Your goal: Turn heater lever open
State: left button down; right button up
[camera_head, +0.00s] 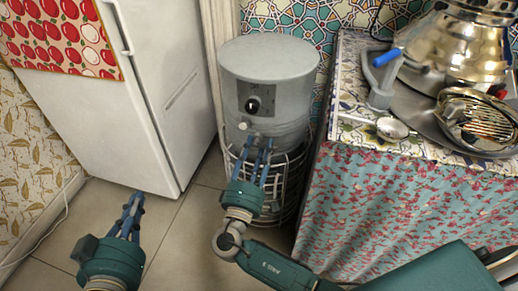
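The heater (268,62) is a grey cylinder on the floor between the fridge and the table, with a wire cage around its lower part. On its front is a dark panel with a black round knob (253,105). A small pale nub (243,126) sits below the knob; I cannot tell which of these is the lever. My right gripper (258,142) is in front of the heater, just below the knob, with its two fingers apart and nothing between them. Contact with the heater cannot be made out. My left gripper (136,197) is low over the floor by the fridge, its fingers close together.
A white fridge (160,100) stands at left. At right, a table with a floral cloth (370,205) carries a shiny samovar (460,45), a grey tap with a blue handle (387,57), a small strainer (392,128) and a tray. Tiled floor (180,245) is free in front.

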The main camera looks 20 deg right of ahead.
jog(key=shift+s, duration=0.1)
jog(key=v, duration=1.1)
jog(key=shift+s+a, duration=0.25)
jog(key=shift+s, duration=0.05)
jog(key=shift+f, duration=0.15)
